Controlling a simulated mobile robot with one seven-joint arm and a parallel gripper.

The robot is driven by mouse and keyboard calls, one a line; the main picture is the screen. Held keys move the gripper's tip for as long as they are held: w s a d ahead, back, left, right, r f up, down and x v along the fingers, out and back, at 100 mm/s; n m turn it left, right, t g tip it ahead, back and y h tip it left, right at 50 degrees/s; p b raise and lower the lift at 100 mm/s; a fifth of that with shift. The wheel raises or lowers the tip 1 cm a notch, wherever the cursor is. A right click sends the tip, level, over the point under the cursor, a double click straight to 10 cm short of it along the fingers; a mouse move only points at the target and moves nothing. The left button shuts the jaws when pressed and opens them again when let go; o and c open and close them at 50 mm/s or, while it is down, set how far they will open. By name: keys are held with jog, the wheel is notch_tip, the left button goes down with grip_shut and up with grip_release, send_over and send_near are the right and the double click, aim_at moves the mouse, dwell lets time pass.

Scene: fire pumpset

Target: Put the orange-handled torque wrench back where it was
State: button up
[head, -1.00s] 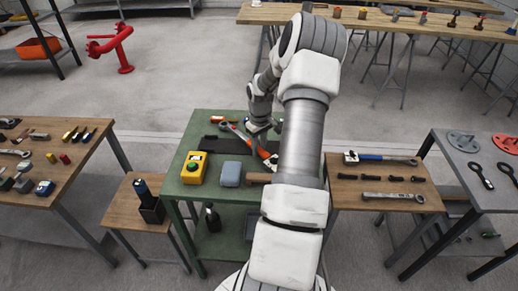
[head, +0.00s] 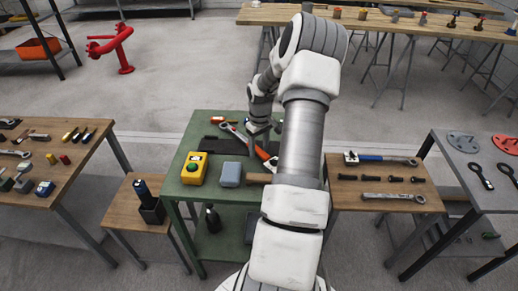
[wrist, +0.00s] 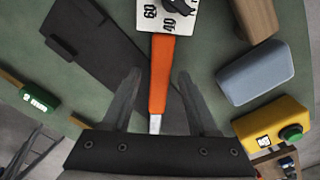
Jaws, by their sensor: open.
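The orange-handled torque wrench (wrist: 160,75) lies on the green table (head: 172,188). In the wrist view, its white scale plate with numbers is at the top and a steel shaft runs down from the orange handle. In the head view, its orange handle (head: 263,153) shows beside my arm, which hides part of it. My gripper (wrist: 159,76) is open. Its fingers appear on either side of the handle, with gaps on both sides. In the head view, my gripper (head: 258,128) is over the back part of the green table.
A dark flat piece (wrist: 95,50) lies beside the wrench. A yellow box with a green button (head: 194,167), a blue-grey block (head: 230,174) and a wooden piece (head: 257,178) are nearby. A blue-handled wrench (head: 385,159) lies on the right-hand wooden table.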

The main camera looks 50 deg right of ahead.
notch_tip(320, 180, up, 12)
jog(key=p, duration=0.1)
jog(key=shift+s, duration=0.2)
jog(key=shift+a, duration=0.1)
dwell(0.4)
jog(key=a+r+n+t+h, duration=0.1)
jog(key=a+r, duration=0.4)
jog(key=a, duration=0.5)
jog(key=a+r+p, duration=0.1)
jog(key=a+r, duration=0.5)
jog(key=a, duration=0.3)
jog(key=a+r+n+t+h, duration=0.1)
jog(key=a+r, duration=0.4)
jog(key=a, duration=0.5)
jog(key=s+a+r+t, duration=0.1)
jog(key=s+a+r, duration=0.2)
jog(key=s+a, duration=0.35)
jog(key=s+a+r+t+y+p, duration=0.2)
jog(key=s+r, duration=0.1)
jog(key=s, duration=0.5)
jog(key=shift+s+a+m, duration=0.15)
jog(key=shift+s+m, duration=0.05)
jog(key=shift+m, duration=0.2)
